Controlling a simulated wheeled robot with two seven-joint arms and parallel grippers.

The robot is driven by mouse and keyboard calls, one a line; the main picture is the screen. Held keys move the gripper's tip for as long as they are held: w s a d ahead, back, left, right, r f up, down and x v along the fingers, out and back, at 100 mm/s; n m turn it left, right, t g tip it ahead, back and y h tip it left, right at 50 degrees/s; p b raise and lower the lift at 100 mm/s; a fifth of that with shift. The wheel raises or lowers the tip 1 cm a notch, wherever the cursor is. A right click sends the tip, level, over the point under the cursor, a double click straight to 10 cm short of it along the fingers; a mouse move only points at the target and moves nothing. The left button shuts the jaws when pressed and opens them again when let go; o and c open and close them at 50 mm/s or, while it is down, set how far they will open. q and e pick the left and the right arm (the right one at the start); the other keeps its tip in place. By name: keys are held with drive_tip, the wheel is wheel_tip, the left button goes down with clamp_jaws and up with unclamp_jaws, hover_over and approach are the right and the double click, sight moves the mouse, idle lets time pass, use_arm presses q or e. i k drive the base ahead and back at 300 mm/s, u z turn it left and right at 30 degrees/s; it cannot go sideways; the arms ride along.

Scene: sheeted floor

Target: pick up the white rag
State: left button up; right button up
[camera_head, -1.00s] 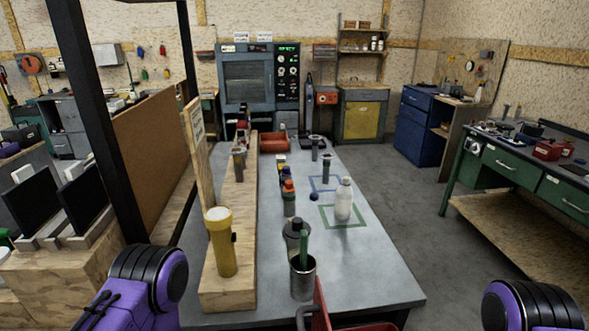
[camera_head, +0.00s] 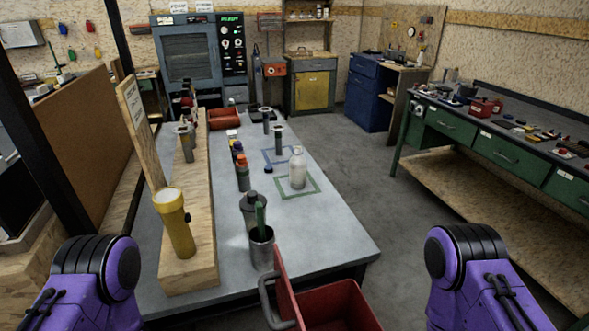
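I see no white rag in the head view. Purple and black parts of my two arms show at the bottom left and bottom right, but neither gripper is in the picture. A grey table (camera_head: 325,232) stands ahead. On it are a white bottle (camera_head: 298,168) inside a green square outline, a yellow flashlight (camera_head: 174,224) on a wooden ledge, and a metal cup (camera_head: 262,248) holding a green-handled item.
A red bin (camera_head: 340,308) with a grey handle is at the table's near edge, between my arms. A green workbench (camera_head: 505,150) with tools stands at the right. Open floor (camera_head: 395,215) lies between table and workbench. A brown board (camera_head: 75,145) stands at the left.

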sight(232, 134)
drive_tip(key=k, duration=1)
drive_tip(key=z, duration=1.8)
drive_tip(key=i, duration=2.9)
drive_tip(key=u, duration=1.75)
drive_tip(key=i, duration=3.3)
drive_tip(key=u, duration=0.05)
